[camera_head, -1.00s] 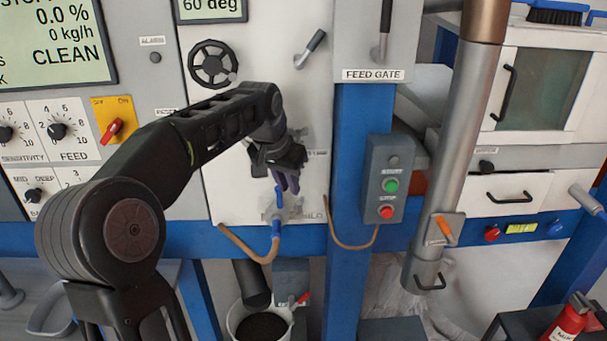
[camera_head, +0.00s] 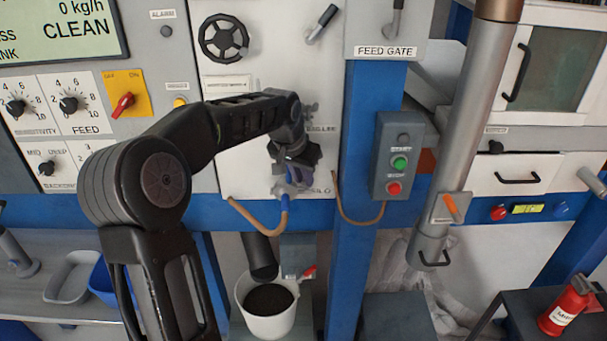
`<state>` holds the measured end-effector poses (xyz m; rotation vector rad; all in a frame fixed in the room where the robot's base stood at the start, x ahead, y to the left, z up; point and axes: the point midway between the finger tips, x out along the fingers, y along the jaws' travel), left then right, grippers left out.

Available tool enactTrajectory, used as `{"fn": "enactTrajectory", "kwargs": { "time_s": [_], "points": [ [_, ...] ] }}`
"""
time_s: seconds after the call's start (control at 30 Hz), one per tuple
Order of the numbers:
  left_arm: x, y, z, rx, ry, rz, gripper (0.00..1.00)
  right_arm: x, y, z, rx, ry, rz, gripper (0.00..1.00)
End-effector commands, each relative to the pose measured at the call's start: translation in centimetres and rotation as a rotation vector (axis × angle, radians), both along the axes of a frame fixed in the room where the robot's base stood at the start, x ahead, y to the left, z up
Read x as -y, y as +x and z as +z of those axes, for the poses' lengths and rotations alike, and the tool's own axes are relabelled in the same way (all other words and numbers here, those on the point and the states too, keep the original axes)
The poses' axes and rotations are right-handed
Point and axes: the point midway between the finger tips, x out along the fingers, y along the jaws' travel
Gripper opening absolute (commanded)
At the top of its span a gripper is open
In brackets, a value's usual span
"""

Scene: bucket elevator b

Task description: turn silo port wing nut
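The silo port (camera_head: 285,189) is a small fitting on the white panel beside a partly hidden label ending in "LO". A blue piece with a tan hose (camera_head: 262,222) hangs from it. My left gripper (camera_head: 292,178) points down right at the port and covers most of it. The wing nut cannot be made out clearly behind the fingers. I cannot tell whether the fingers touch it or how far apart they are. My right gripper is not in view.
A black handwheel (camera_head: 223,38) is above on the panel. A blue post (camera_head: 360,150) with a green and red button box (camera_head: 399,160) stands to the right. A white bucket with dark contents (camera_head: 268,318) is below. A slanted metal pipe (camera_head: 462,120) is further right.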

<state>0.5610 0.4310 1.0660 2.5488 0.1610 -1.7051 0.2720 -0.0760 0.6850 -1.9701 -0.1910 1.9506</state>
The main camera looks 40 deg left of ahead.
Motion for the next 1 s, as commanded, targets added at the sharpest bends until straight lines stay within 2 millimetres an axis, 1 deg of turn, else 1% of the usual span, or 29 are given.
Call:
{"fn": "enactTrajectory", "kwargs": {
  "time_s": [0.1, 0.3, 0.5, 1.0],
  "points": [
    [0.01, 0.15, -0.36, 0.0, 0.0, -0.001, 0.16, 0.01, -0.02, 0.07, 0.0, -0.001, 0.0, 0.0],
    [0.01, 0.15, -0.36, 0.001, 0.001, -0.001, 0.16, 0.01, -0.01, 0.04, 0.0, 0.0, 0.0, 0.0],
    [0.0, 0.15, -0.33, 0.001, 0.001, -0.001, 0.0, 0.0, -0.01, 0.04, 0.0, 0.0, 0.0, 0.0],
    [0.04, 0.17, -0.34, 0.001, 0.001, 0.004, 0.0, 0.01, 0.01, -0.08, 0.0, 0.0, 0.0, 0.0]
  ]
}}
